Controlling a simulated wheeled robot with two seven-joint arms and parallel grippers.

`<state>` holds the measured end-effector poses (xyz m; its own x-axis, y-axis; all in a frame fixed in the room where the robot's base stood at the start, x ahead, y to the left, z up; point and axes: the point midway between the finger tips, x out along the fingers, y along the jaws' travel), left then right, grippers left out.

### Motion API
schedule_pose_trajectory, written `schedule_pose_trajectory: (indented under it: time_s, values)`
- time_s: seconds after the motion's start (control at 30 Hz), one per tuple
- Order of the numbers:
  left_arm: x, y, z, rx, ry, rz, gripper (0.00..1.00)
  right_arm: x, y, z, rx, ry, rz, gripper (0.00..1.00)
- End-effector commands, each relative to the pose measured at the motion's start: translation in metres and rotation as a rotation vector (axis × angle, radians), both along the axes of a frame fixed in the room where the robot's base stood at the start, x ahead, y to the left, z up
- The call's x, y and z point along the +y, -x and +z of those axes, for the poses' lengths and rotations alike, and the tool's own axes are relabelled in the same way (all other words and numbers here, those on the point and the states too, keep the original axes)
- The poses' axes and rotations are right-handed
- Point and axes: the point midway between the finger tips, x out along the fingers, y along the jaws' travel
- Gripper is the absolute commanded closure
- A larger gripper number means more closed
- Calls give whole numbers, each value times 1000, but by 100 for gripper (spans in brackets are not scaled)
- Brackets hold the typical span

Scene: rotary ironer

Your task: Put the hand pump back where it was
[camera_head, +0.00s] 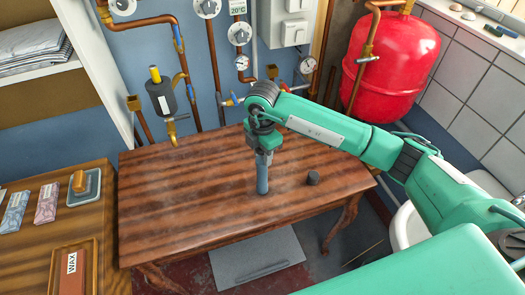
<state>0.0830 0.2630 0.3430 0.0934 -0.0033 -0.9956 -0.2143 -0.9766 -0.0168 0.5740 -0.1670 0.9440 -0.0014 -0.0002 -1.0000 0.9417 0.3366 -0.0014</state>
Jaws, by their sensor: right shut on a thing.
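My right gripper (264,154) comes in from the right over the wooden table and points down. It is shut on the top of a slim blue-grey upright cylinder, which appears to be the hand pump (262,181). The pump's lower end is at the tabletop, near the middle of the table (205,200); I cannot tell if it touches. The gripper hides the pump's upper part. My left gripper is not in view.
Pipes and gauges (239,34) line the wall behind. A red tank (388,65) is at the back right. The table's left half is clear.

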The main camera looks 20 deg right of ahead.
Motion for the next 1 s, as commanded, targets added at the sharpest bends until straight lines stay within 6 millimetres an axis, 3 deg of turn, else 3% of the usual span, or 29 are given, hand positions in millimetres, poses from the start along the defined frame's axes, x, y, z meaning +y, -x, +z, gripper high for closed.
schedule_pose_trajectory:
  time_s: [0.27,0.3,0.4,0.77,0.87,1.0]
  values:
    - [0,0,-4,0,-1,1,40,0,0,-3,-2,-1,0,100]
    - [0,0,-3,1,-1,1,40,0,0,-2,-1,0,0,60]
    - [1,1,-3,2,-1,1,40,0,0,-2,-1,0,0,44]
    - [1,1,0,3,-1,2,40,0,0,4,-2,-1,0,44]
    - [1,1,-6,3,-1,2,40,1,-1,15,-6,-2,0,44]
    - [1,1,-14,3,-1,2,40,1,-2,44,-7,-2,1,44]
